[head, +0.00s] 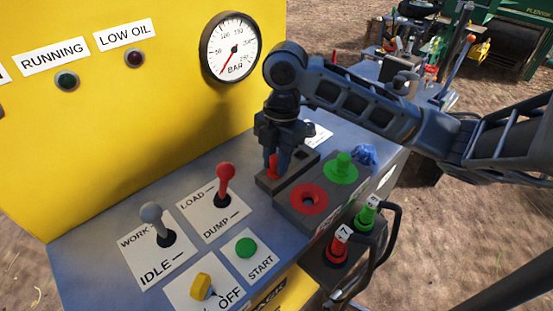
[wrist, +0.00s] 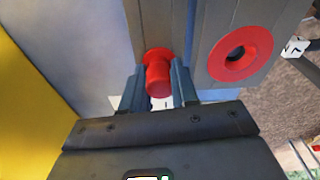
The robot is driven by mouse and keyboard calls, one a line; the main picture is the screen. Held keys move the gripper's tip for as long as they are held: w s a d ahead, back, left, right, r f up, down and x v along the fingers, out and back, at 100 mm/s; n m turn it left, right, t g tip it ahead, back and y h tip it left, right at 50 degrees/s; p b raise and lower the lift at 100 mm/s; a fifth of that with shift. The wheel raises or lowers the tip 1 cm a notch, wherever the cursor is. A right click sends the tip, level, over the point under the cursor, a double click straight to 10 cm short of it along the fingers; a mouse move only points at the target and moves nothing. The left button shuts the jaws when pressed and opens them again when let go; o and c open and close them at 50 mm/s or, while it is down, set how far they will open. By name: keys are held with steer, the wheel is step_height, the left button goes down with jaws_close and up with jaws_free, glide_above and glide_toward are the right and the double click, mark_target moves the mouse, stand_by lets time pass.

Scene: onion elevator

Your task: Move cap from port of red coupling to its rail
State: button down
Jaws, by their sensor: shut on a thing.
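The red cap (head: 273,166) is between the fingers of my gripper (head: 277,160), which is shut on it. In the wrist view the cap (wrist: 158,80) shows between both fingertips, its wide end toward the dark rail (wrist: 148,22). The cap is at the near-left part of the rail (head: 266,186); I cannot tell whether it is seated or just above. The red coupling's port (head: 309,199) is uncovered, with a dark hole inside a red ring; it also shows in the wrist view (wrist: 240,54).
A green cap (head: 344,166) stands on the green port beside the red one. Red (head: 339,247) and green (head: 367,214) hose plugs stand at the front right. A red lever (head: 224,184) stands left of the rail. The yellow panel (head: 130,120) rises behind.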

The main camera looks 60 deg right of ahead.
stand_by(0.3)
steer(key=shift+c, duration=1.9)
jaws_free()
steer(key=shift+r+p, duration=2.45)
steer(key=shift+r, duration=1.05)
